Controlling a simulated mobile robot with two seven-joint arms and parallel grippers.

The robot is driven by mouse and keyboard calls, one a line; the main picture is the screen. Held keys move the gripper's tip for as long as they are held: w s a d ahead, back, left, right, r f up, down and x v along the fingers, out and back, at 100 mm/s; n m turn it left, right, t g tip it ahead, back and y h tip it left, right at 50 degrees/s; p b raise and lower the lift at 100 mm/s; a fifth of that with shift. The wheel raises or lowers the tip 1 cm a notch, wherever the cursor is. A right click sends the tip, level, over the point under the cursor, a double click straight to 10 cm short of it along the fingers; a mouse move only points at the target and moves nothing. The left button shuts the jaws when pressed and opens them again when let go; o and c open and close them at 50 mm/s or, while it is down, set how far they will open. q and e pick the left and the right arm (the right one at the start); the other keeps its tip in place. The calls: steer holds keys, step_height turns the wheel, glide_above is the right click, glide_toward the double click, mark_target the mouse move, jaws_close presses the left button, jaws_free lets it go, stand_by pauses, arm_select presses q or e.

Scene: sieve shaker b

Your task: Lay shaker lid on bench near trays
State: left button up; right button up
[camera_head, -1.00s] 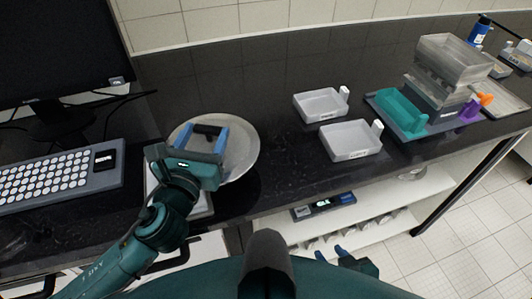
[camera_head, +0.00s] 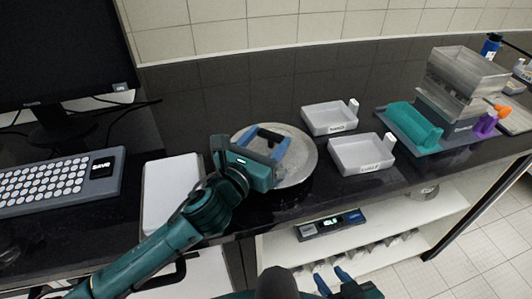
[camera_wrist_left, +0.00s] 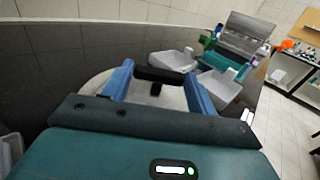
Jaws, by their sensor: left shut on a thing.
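The shaker lid (camera_head: 304,158) is a round pale grey disc with a black handle on top. My left gripper (camera_head: 263,140) is shut on that handle, its blue fingers at either end. In the left wrist view the handle (camera_wrist_left: 160,75) lies between the fingers, and the lid (camera_wrist_left: 172,98) is partly hidden by the gripper. The lid is over the dark bench, just left of two white trays: a rear one (camera_head: 330,118) and a front one (camera_head: 362,155). I cannot tell whether it touches the bench. My right gripper (camera_head: 332,280) is low at the bottom edge, fingers apart and empty.
A white flat-topped device (camera_head: 172,190) stands left of the lid, beside a keyboard (camera_head: 58,182) and monitor (camera_head: 62,50). Right of the trays are a teal piece (camera_head: 414,125) and clear stacked boxes (camera_head: 465,75). A shelf (camera_head: 290,243) with a small display unit (camera_head: 330,225) is below.

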mark_target(270, 147)
arm_select(q)
steer(key=shift+f+b, duration=0.3)
steer(key=shift+f, duration=1.05)
steer(key=shift+f, duration=0.15)
steer(key=o, duration=1.3)
